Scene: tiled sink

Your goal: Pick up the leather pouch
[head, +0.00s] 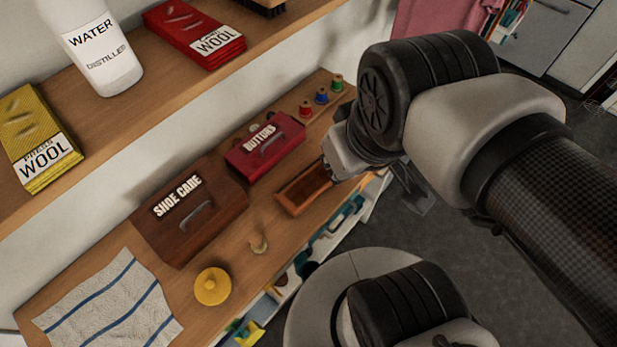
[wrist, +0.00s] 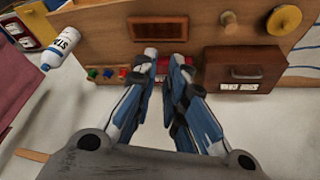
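I cannot pick out a leather pouch for certain. A shallow brown tray-like thing (head: 303,187) with a darker reddish-brown inside lies near the front edge of the wooden counter. It also shows at the top middle of the wrist view (wrist: 158,32); whether its dark inside is a pouch I cannot tell. My gripper (wrist: 165,60) is open by a narrow gap, with nothing seen between its blue-sided fingers. The red buttons box shows behind the gap. In the head view my wrist hides most of the gripper, beside the tray's right end.
The red buttons box (head: 265,145) and brown shoe care box (head: 188,213) stand behind the tray. Coloured spools (head: 321,95) are at the far right. A shelf (head: 150,95) overhangs behind.

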